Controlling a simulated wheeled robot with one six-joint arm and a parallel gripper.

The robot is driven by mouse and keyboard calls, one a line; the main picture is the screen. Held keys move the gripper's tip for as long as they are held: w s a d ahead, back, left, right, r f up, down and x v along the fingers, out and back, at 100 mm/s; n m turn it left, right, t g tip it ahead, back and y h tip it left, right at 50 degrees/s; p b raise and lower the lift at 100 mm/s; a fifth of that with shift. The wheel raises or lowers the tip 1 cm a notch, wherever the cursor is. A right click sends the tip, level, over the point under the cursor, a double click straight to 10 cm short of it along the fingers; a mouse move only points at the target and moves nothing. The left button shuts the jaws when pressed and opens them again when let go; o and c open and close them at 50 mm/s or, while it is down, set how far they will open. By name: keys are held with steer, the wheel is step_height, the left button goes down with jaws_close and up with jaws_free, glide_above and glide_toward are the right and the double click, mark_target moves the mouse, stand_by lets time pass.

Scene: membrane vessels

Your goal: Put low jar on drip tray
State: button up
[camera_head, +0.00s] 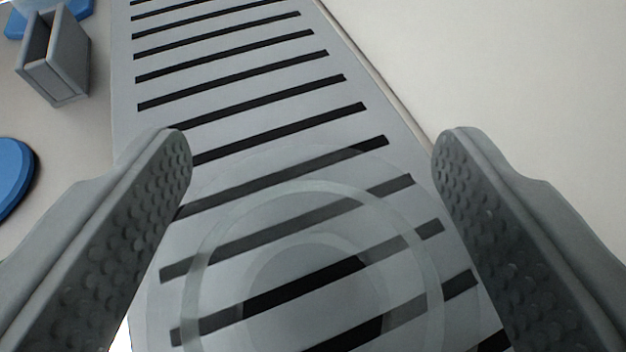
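The drip tray (235,90) is a long grey plate with dark slots, running from the top left down to the bottom of the view. The low jar (318,187) is clear and round and shows over the lower part of the tray, its near side cut off by the frame. The tray's slots show through it. My gripper (312,150) is open, one finger on each side of the jar. Gaps show between the fingertips and the jar's rim; whether the lower finger parts touch it, I cannot tell.
A small grey open-topped holder (55,62) stands left of the tray. A blue round disc (12,176) lies at the left edge, and another blue item (75,8) is at the top left. The pale surface (500,70) right of the tray is clear.

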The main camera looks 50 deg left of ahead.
steer(key=shift+d+r, duration=0.1)
steer(key=shift+r, duration=0.1)
steer(key=v, duration=1.1)
steer(key=shift+s+d+r, duration=0.2)
steer(key=shift+s, duration=0.1)
steer(key=s+a+r+m+t+h, duration=0.25)
steer(key=s+r+t, duration=0.3)
steer(key=r, duration=0.35)
steer(key=s+a+r+m+t+h, duration=0.2)
steer(key=s+a+r+t+h, duration=0.25)
steer(key=r, duration=0.55)
steer(key=s+f+m+h, duration=0.1)
steer(key=s+f+m, duration=0.1)
steer(key=s, duration=0.8)
steer(key=s+f+m+g+h, duration=0.1)
steer(key=s+f+m+h, duration=0.1)
steer(key=s, duration=0.9)
step_height(320, 180, down, 3)
steer(key=shift+r+m, duration=0.15)
steer(key=shift+m, duration=0.6)
